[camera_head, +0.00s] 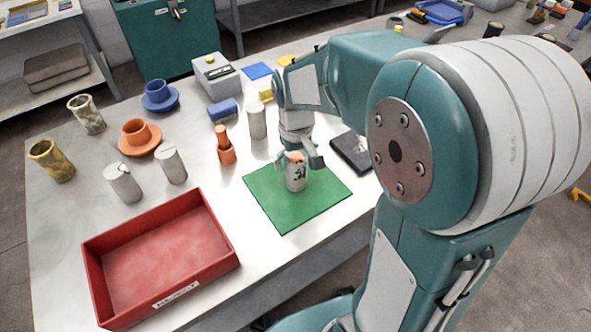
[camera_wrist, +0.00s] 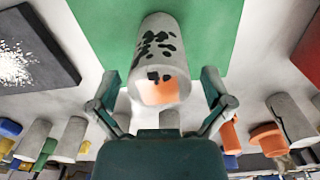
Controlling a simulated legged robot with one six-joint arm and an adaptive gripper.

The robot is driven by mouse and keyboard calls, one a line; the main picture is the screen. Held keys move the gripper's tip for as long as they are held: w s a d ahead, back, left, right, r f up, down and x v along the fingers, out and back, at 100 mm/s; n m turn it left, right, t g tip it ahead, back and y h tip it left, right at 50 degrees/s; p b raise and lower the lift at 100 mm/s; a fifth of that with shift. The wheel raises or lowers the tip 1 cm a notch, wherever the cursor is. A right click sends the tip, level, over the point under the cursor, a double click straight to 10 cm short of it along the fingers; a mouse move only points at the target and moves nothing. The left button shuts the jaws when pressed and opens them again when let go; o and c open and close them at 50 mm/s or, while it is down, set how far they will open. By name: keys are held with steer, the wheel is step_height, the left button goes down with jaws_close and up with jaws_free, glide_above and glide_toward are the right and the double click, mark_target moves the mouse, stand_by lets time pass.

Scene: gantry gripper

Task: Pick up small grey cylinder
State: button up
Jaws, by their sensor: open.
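A grey cylinder with black spots and an orange patch at its top (camera_head: 295,180) stands upright on the green mat (camera_head: 262,195). My gripper (camera_head: 298,161) is open and points down at this cylinder's top, with one finger to each side. In the wrist view, the spotted cylinder (camera_wrist: 157,50) is between the spread fingers of my gripper (camera_wrist: 160,82), with gaps on both sides and no visible contact. Other grey cylinders stand apart: a plain one (camera_head: 257,120) behind the mat, and two (camera_head: 171,164) (camera_head: 123,184) at the left.
A red tray (camera_head: 235,262) lies at the front left. A dark flat box (camera_head: 350,152) is right of the mat. An orange stacked piece (camera_head: 226,152), an orange cup on a saucer (camera_head: 139,137) and a blue block (camera_head: 223,110) stand left of and behind the mat.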

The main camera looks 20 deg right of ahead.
steer(key=shift+f, duration=0.55)
steer(key=c, duration=1.3)
steer(key=shift+o, duration=0.2)
